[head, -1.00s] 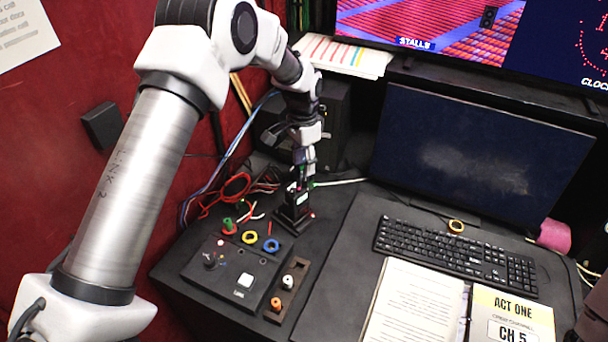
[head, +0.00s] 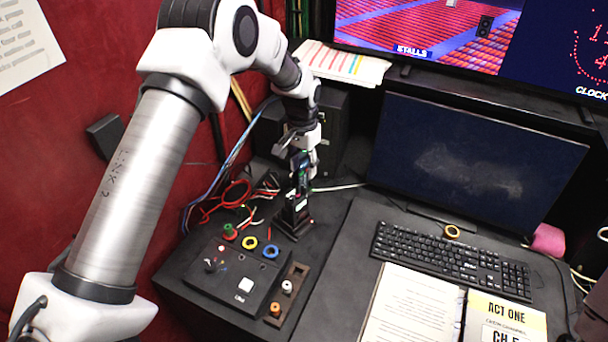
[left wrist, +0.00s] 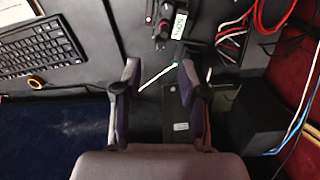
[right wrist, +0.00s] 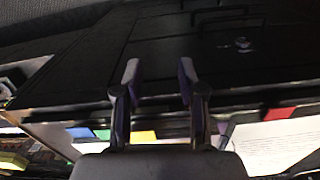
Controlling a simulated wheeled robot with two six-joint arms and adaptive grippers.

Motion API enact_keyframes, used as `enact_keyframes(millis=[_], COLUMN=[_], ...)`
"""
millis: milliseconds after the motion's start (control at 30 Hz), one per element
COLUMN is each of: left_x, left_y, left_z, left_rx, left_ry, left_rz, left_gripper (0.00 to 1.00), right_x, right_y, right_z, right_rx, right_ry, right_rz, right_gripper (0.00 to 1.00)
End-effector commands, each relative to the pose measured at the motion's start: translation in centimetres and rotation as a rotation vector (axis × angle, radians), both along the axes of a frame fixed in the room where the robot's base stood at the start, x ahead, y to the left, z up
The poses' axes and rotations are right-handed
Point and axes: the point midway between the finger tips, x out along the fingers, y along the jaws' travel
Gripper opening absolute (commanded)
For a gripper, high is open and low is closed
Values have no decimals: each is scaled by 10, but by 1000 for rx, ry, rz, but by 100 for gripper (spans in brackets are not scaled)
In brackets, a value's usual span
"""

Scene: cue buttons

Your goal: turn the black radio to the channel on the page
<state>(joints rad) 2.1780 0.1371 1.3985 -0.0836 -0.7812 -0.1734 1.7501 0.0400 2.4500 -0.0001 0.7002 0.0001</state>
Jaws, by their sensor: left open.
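The black radio (head: 296,210) stands upright in a black base on the desk, with a small lit label on its front. It also shows at the top of the left wrist view (left wrist: 178,26). My left gripper (head: 303,165) is just above and behind the radio's top in the head view. In the left wrist view its open fingers (left wrist: 159,75) are apart and empty, with the radio beyond them. The page (head: 510,312) at the lower right reads ACT ONE and CH 5, its lower part cut off. My right gripper (right wrist: 159,72) shows open and empty, only in the right wrist view.
A control box (head: 235,280) with knobs and a white button stands in front of the radio. A keyboard (head: 455,260) and dark monitor (head: 475,160) are to the right. A black speaker-like box (left wrist: 257,115) is near the left gripper.

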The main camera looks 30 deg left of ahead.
Motion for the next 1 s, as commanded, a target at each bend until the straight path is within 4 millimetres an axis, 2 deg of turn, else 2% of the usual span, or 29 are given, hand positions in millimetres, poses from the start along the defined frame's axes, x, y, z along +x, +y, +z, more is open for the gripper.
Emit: enact_keyframes(millis=[67, 200, 300, 600, 633, 733, 1000], left_x=[-1, -1, -1, -1, -1, -1, -1], left_y=[0, -1, -1, -1, -1, -1, -1], left_z=[-15, -50, -66, -68, -68, -68, -69], left_rx=[0, 0, 0, 0, 0, 0, 0], left_ry=[3, 1, 1, 0, 0, 0, 0], left_rz=[-1, -2, -3, -4, -4, -4, -32], left_gripper=[42, 42, 42, 42, 34, 0, 0], right_x=[0, 0, 0, 0, 0, 0, 0], right_y=[0, 0, 0, 0, 0, 0, 0], right_z=[-1, -28, -38, -38, -38, -38, -40], right_rx=[0, 0, 0, 0, 0, 0, 0], right_ry=[1, 1, 1, 0, 0, 0, 0], right_rz=[0, 0, 0, 0, 0, 0, 0], right_gripper=[40, 40, 40, 40, 40, 40, 40])
